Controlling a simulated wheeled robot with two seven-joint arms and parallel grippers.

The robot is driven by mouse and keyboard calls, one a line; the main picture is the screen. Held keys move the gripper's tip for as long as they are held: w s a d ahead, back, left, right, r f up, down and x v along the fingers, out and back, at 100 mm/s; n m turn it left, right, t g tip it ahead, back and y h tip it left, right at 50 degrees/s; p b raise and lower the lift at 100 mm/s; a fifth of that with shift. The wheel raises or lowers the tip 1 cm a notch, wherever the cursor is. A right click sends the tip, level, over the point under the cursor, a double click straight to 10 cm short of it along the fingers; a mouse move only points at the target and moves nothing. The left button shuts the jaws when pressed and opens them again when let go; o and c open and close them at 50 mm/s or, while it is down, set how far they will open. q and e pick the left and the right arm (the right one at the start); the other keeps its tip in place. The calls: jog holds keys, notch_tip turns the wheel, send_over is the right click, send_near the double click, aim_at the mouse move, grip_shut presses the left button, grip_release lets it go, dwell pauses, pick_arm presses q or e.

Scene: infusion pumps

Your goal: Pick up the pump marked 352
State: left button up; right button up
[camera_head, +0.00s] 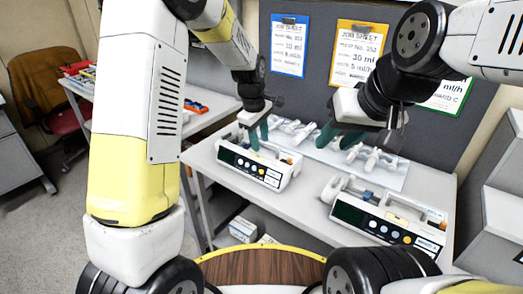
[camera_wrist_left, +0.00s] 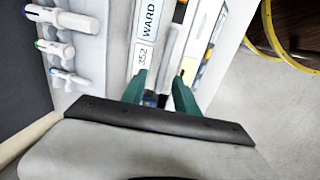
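A white pump (camera_head: 259,168) with a dark display and a row of buttons stands on the left part of the table. In the left wrist view the label 352 (camera_wrist_left: 143,57) shows on this pump, beside the word WARD. My left gripper (camera_head: 259,136) is over its top, with green fingers pointing down. In the left wrist view the fingers (camera_wrist_left: 162,95) are apart, with a small blue part of the pump between them; contact cannot be told. My right gripper (camera_head: 338,137) hangs empty above the table to the right, its green fingers apart.
A second white pump (camera_head: 388,218) stands at the table's right front. Several syringes lie on a pale tray (camera_head: 393,179) at the back. Job sheets (camera_head: 290,45) hang on the grey panel behind. A side table (camera_head: 208,117) and a chair are at the left.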

pick_arm(q)
jog(key=shift+f, duration=0.15)
grip_shut()
dwell(1.4)
